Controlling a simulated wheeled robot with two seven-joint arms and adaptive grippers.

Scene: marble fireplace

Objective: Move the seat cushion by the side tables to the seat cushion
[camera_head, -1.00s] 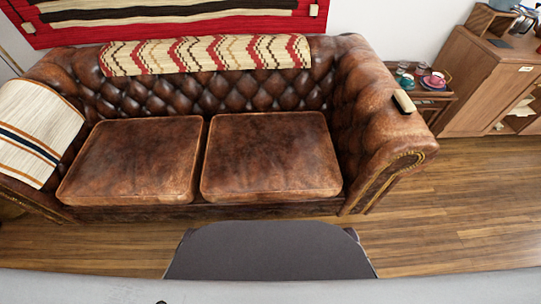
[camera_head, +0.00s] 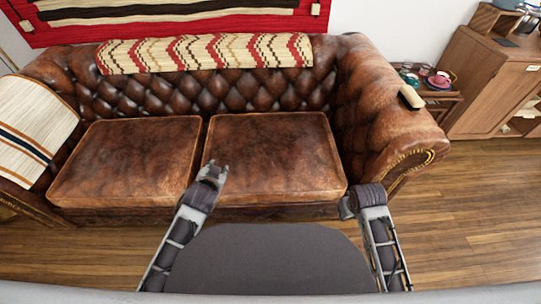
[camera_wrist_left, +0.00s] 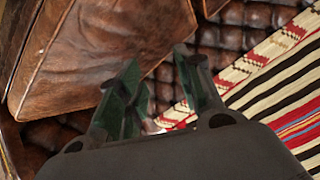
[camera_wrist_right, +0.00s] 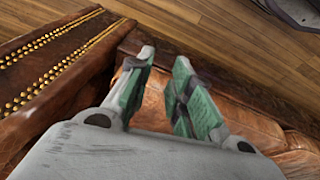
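Two brown leather seat cushions, a left one (camera_head: 125,160) and a right one (camera_head: 275,155), lie side by side on the sofa (camera_head: 240,100). A small wooden side table (camera_head: 455,100) stands beyond the sofa's right arm. My left gripper (camera_head: 213,172) is over the gap between the cushions near their front. In the left wrist view its fingers (camera_wrist_left: 160,60) are apart with nothing between them, and a cushion (camera_wrist_left: 110,45) fills the upper left. My right gripper (camera_head: 347,206) is by the right cushion's front right corner. Its fingers (camera_wrist_right: 163,58) are apart and empty in the right wrist view.
A zigzag woven throw (camera_head: 205,53) lies over the backrest, and a striped cloth (camera_head: 35,120) covers the left arm. A small dark object (camera_head: 411,97) rests on the right arm. Cups (camera_head: 438,80) stand on the side table. Wooden floor (camera_head: 480,200) is clear at right.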

